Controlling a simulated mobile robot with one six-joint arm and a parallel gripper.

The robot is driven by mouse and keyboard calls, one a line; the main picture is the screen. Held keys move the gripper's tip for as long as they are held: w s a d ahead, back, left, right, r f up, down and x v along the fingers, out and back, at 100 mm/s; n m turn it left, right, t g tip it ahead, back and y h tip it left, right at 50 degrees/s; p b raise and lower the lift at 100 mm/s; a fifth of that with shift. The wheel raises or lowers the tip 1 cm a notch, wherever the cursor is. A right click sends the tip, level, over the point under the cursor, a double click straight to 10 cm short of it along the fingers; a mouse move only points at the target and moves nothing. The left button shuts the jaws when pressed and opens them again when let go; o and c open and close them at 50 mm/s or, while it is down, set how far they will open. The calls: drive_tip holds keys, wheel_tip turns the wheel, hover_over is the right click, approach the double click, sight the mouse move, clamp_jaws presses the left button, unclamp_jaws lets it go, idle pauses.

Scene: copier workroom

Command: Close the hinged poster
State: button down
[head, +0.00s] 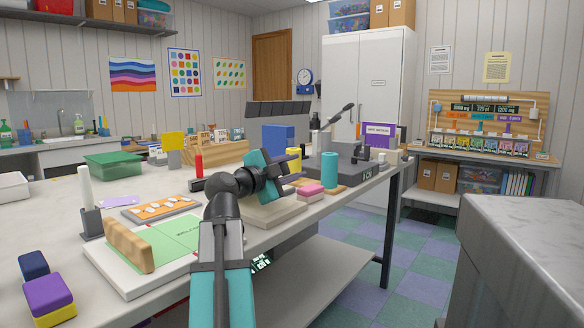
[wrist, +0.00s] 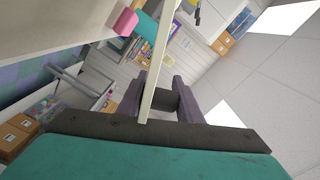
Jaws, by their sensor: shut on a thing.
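A green poster (head: 170,240) with printed lettering lies on a pale board (head: 118,278) near the table's front edge. A wooden block (head: 128,246) stands on its left side, and my arm hides part of its right side. My gripper (head: 292,165) is to the right of the green poster, above a cream slab (head: 262,220) at the table's front edge.
Pink blocks (head: 311,190) and a teal cylinder (head: 329,168) stand right of my gripper. Dark and yellow blocks (head: 48,297) are at front left. A grey counter (head: 525,245) stands at right.

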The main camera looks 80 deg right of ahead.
drive_tip(key=shift+s+f, duration=0.3)
drive_tip(key=c, duration=1.4)
unclamp_jaws()
drive_tip(key=shift+w+a, duration=0.1)
drive_tip(key=shift+w, duration=0.05)
drive_tip(key=shift+w+a, duration=0.15)
drive_tip(key=shift+a, duration=0.25)
drive_tip(key=shift+b+v, duration=0.35)
drive_tip(key=shift+v, duration=6.05)
drive_tip(key=shift+d, duration=0.1)
drive_tip(key=shift+c, duration=0.9)
